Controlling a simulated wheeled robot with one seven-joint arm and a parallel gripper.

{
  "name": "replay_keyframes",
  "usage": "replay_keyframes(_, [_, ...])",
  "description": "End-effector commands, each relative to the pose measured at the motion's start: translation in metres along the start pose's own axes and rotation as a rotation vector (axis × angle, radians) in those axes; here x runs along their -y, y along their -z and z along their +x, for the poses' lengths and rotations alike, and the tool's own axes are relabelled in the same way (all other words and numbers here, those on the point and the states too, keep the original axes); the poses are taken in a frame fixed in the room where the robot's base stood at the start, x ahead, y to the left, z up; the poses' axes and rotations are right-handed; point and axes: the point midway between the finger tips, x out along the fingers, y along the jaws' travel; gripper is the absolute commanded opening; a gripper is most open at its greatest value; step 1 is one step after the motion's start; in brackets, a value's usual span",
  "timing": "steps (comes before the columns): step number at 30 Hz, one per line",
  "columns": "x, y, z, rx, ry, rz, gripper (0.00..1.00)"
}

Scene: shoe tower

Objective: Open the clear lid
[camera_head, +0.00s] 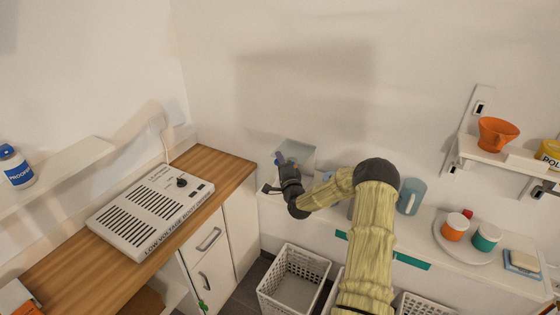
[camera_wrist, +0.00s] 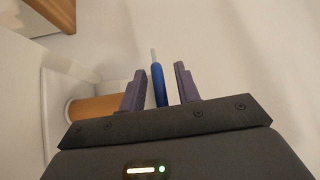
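A clear, grey-tinted panel (camera_head: 301,152), which looks like the clear lid, stands against the back wall at the left end of the white wall shelf. My gripper (camera_head: 276,172) is directly in front of it and hides its lower part; I cannot tell whether they touch. In the wrist view my gripper (camera_wrist: 160,88) has its two dark purple fingers apart. A thin blue stick-like thing (camera_wrist: 159,84) with a pale tip shows between them, with gaps on both sides. I cannot tell what it belongs to.
An orange-brown round thing (camera_wrist: 98,108) lies left of the fingers in the wrist view. A blue-grey cup (camera_head: 411,196) and a round plate (camera_head: 465,252) with two small pots stand on the shelf. A white basket (camera_head: 292,279) is below. A wooden counter (camera_head: 216,168) is at left.

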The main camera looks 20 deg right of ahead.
Motion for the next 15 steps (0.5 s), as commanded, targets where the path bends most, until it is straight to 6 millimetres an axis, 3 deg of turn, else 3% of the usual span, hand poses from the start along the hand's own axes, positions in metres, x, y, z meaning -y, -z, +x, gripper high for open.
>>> replay_keyframes(10, [-0.0001,-0.0003,0.0037,0.001,0.0,0.0,0.3])
replay_keyframes(15, [0.0001,-0.0002,0.0036,0.001,0.0,-0.001,0.0])
